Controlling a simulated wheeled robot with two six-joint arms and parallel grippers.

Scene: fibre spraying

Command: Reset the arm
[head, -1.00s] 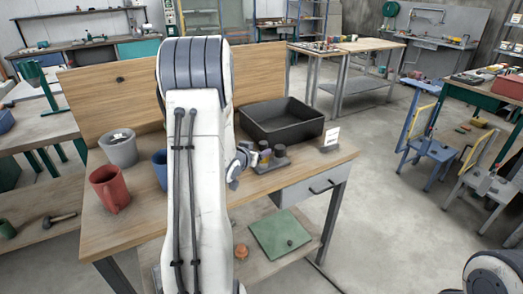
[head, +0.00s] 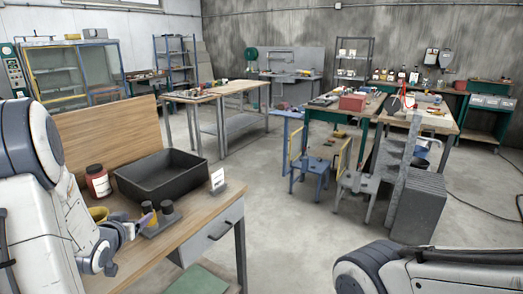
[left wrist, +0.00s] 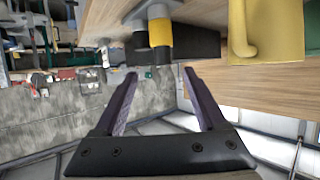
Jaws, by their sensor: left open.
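My left arm comes in at the left of the head view, with its gripper (head: 128,229) over the wooden workbench (head: 208,205). In the left wrist view this gripper (left wrist: 160,73) is open, with nothing between its two fingers. A yellow mug (head: 98,215) is partly hidden behind the arm; it also shows in the left wrist view (left wrist: 270,35). Dark cylinders (head: 167,208), one with a yellow band (left wrist: 159,32), stand on a small base beside the gripper. My right arm shows at the lower right, but its gripper is out of view.
A black tray (head: 160,183), a red jar (head: 97,183) and a small white card (head: 217,179) stand on the workbench. Blue and grey chairs (head: 313,170), a grey ribbed block (head: 418,208) and further tables stand to the right. The floor between is clear.

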